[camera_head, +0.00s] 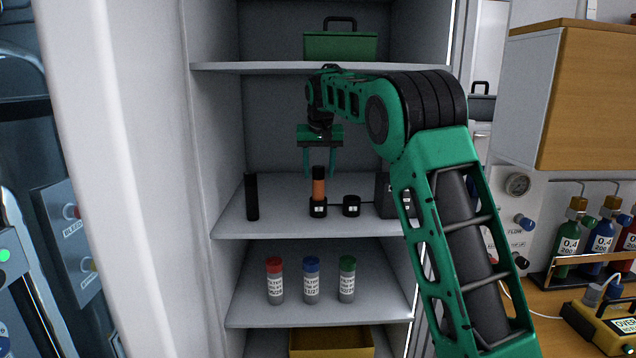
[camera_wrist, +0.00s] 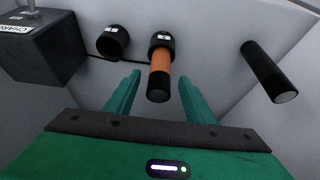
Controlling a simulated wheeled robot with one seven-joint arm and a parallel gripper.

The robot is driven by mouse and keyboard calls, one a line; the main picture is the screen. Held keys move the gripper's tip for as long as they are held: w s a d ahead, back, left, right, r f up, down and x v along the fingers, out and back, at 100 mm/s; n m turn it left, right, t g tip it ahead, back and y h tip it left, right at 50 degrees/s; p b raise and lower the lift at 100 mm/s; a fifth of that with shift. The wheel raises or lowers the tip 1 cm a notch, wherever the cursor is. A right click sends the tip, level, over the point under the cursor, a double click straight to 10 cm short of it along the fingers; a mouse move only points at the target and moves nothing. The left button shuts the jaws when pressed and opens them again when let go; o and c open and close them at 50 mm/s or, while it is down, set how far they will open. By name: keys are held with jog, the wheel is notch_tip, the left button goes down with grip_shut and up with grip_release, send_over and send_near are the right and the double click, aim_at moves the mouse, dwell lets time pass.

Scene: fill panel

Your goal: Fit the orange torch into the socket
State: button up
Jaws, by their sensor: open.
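The orange torch (camera_head: 319,188) stands upright on the middle shelf, its lower end in a black labelled socket (camera_head: 318,209). It has a black top end. In the wrist view the torch (camera_wrist: 160,68) rises from its socket (camera_wrist: 161,40). A second, empty black socket (camera_head: 351,206) sits just to its right, joined by a cable; it also shows in the wrist view (camera_wrist: 111,43). My gripper (camera_head: 319,173) is open above the torch and points down. In the wrist view my fingertips (camera_wrist: 160,76) lie either side of the torch; I cannot tell whether they touch it.
A black cylinder (camera_head: 251,197) stands left of the torch. A dark charger box (camera_head: 384,194) is at the right, partly behind my arm. The upper shelf (camera_head: 270,67) holds a green case (camera_head: 341,47). Several labelled bottles (camera_head: 311,283) stand on the shelf below.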

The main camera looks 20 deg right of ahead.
jog(key=shift+s+r, duration=0.15)
jog(key=shift+r, duration=0.15)
jog(key=shift+s+d, duration=0.2)
jog(key=shift+s, duration=0.1)
jog(key=s+d+f+m+g, duration=0.1)
jog(key=s+d, duration=0.2)
jog(key=s, duration=0.6)
jog(key=s+d+f, duration=0.1)
jog(key=s+d, duration=0.2)
jog(key=s, duration=0.6)
jog(key=s+d+f+m+g, duration=0.15)
jog(key=s+d, duration=0.25)
jog(key=s, duration=0.4)
jog(key=s+a+f, duration=0.1)
jog(key=s+f, duration=0.3)
jog(key=s, duration=0.6)
jog(key=s+a+f+g+y, duration=0.1)
jog(key=s+f, duration=0.4)
jog(key=s, duration=0.5)
jog(key=s+a+f, duration=0.1)
jog(key=s+f, duration=0.3)
jog(key=s, duration=0.7)
jog(key=shift+a+f+g+y, duration=0.15)
jog(key=shift+a+g+y, duration=0.1)
jog(key=shift+g+y, duration=0.1)
